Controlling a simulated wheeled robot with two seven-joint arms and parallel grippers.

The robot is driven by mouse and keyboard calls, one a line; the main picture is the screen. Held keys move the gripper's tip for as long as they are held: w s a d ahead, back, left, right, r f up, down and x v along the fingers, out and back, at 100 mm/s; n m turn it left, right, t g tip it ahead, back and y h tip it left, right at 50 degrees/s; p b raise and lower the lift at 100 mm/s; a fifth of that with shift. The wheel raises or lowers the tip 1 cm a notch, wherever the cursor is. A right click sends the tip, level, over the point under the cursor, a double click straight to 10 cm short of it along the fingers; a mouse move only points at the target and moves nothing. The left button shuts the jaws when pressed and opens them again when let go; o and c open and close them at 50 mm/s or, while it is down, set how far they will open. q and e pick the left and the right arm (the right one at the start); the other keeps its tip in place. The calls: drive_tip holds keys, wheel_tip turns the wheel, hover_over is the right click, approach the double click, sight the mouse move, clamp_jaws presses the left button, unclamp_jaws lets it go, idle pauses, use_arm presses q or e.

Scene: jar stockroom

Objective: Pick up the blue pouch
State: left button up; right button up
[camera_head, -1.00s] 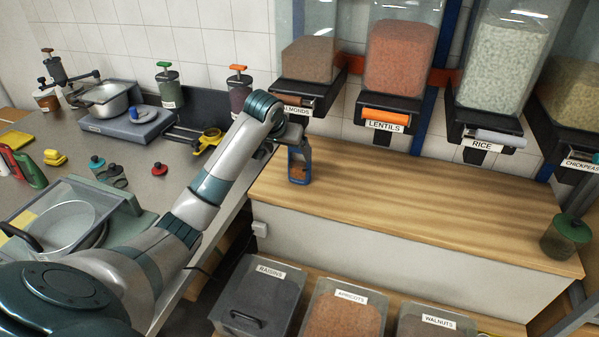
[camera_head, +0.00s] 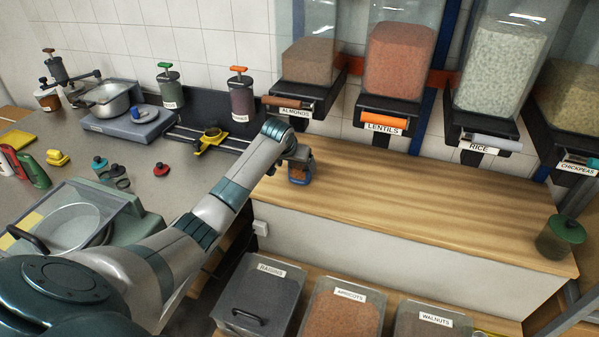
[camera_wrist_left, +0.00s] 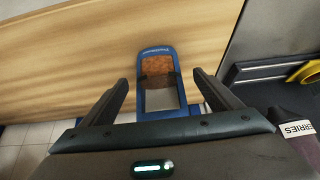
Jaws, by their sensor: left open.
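The blue pouch (camera_head: 299,177) stands on the left end of the wooden counter (camera_head: 400,200), partly covered by my left gripper (camera_head: 300,163) in the head view. In the left wrist view the pouch (camera_wrist_left: 160,82) has a blue frame and a clear window with brown-orange contents. There my left gripper (camera_wrist_left: 165,100) is open, with one finger on each side of the pouch and visible gaps between. The lower end of the pouch reaches between the fingers. My right gripper is not in view.
Dispensers for almonds, lentils (camera_head: 397,65), rice (camera_head: 503,75) and chickpeas hang above the counter. A green-lidded jar (camera_head: 560,238) stands at its right end. Open bins of raisins, apricots (camera_head: 342,306) and walnuts sit below. The counter's middle is clear.

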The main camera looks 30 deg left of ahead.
sight(299, 168)
use_arm(q)
drive_tip(key=shift+w+a+f+p, duration=0.1)
drive_tip(key=shift+w+f+p, duration=0.55)
drive_tip(key=shift+w+f, duration=0.25)
drive_tip(key=shift+x, duration=1.4)
drive_tip(key=shift+r, duration=0.1)
drive_tip(key=c, duration=1.4)
drive_tip(key=shift+o, duration=0.2)
drive_tip(key=shift+r+p, duration=0.15)
drive_tip(key=shift+p, duration=0.2)
